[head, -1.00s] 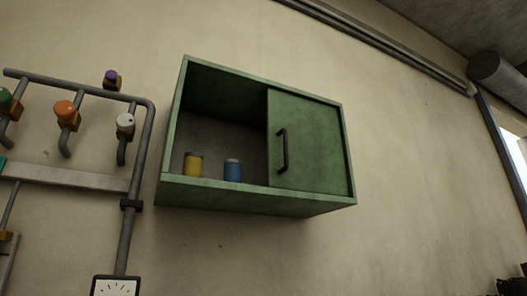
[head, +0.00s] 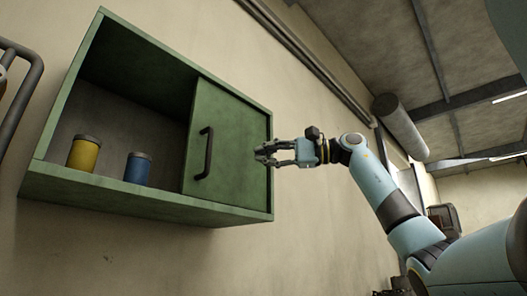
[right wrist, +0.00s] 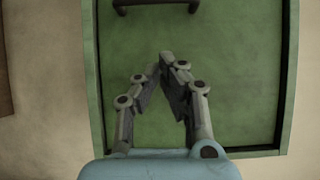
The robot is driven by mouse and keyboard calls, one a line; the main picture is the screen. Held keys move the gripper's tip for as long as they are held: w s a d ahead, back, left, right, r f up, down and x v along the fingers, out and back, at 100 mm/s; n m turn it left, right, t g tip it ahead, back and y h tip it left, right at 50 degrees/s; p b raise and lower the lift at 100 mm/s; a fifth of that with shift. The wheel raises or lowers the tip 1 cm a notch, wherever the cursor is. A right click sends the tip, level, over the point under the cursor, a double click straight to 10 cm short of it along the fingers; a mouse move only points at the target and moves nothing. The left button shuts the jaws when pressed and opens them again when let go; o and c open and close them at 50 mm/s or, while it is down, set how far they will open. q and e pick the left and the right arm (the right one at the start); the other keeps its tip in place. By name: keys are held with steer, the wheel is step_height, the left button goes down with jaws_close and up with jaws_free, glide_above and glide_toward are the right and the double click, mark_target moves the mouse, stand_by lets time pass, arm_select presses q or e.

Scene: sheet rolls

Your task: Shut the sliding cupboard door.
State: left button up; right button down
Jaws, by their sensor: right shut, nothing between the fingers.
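The green cupboard (head: 120,201) hangs on the wall. Its sliding door (head: 235,125) covers the right part, and the left part is open. A dark bar handle (head: 204,153) stands upright near the door's left edge. My right gripper (head: 259,155) is shut and empty, in front of the door's right edge and to the right of the handle. The right wrist view shows its fingertips (right wrist: 172,58) together over the green door panel (right wrist: 225,40), with the handle (right wrist: 155,3) at the top edge. I cannot tell whether the fingers touch the door. My left gripper is not in view.
A yellow tin (head: 84,154) and a blue tin (head: 137,169) stand inside the open left part. The wall below the cupboard is clear.

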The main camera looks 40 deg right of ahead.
mark_target(226, 152)
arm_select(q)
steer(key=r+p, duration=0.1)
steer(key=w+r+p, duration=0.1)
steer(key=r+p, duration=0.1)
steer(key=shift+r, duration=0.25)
arm_select(e)
steer(key=w+a, duration=0.1)
steer(key=a, duration=0.1)
steer(key=w+a, duration=0.2)
steer(key=a, duration=0.1)
steer(key=w+a, duration=0.2)
steer(key=a, duration=0.1)
steer(key=shift+w, duration=0.1)
